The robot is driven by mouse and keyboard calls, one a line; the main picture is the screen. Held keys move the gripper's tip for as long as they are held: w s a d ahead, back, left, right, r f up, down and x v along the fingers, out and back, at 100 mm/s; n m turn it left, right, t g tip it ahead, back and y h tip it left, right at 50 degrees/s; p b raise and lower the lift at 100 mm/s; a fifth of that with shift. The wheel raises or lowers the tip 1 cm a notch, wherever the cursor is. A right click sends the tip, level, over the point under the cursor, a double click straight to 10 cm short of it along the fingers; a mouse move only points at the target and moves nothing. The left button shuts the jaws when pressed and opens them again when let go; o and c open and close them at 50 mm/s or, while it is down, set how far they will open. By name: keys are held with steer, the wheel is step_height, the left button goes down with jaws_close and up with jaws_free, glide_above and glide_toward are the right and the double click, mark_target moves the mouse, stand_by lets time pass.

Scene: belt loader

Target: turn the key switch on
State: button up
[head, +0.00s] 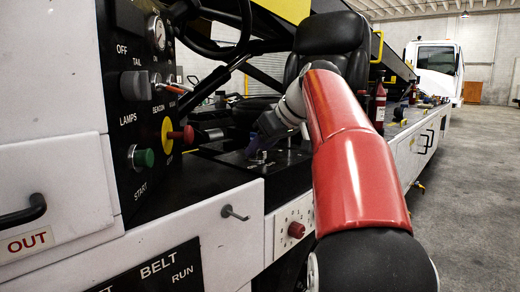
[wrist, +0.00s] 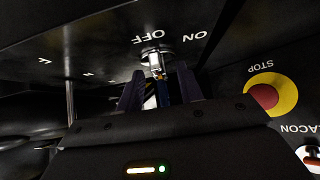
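The key switch (wrist: 157,66) shows in the wrist view as a small bright metal barrel on a dark panel, below the upside-down OFF and ON labels. A narrow metal piece, seemingly the key, hangs at it, with something blue below. My gripper (wrist: 160,82) has its two dark fingers apart, one on each side of the key. I see no clear contact, and the depth between fingers and key is hard to judge. In the head view my gripper (head: 262,135) is small and dark beside the black console; I cannot make out the key switch there.
A red stop button on yellow (wrist: 267,95) is right of the key switch, with a toggle (wrist: 311,158) by the BEACON label. A seat (head: 330,35) stands behind my arm.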

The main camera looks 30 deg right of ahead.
steer(key=shift+w+f, duration=0.1)
jaws_close()
steer(key=shift+a+m+h, duration=0.15)
steer(key=shift+m+h, duration=0.15)
steer(key=shift+m, duration=0.2)
steer(key=shift+a+m+t+h, duration=0.15)
steer(key=shift+m+t+h, duration=0.15)
steer(key=shift+m+h, duration=0.5)
steer(key=shift+a+m+h+p, duration=0.2)
steer(key=shift+m+h+p, duration=0.2)
steer(key=shift+m+h, duration=0.9)
steer(key=shift+a+m+g+h+p, duration=0.15)
steer(key=shift+m+h+p, duration=0.3)
steer(key=shift+m, duration=0.5)
steer(key=shift+a+m+g+h+p, duration=0.1)
steer(key=shift+m+g+h+p, duration=0.2)
steer(key=shift+m+h, duration=0.45)
steer(key=shift+w+m+g+h+p, duration=0.1)
steer(key=shift+m+g+h+p, duration=0.4)
steer(key=shift+m, duration=0.7)
steer(key=shift+a+m+h, duration=0.1)
steer(key=shift+m+h, duration=0.3)
steer(key=shift+m, duration=0.2)
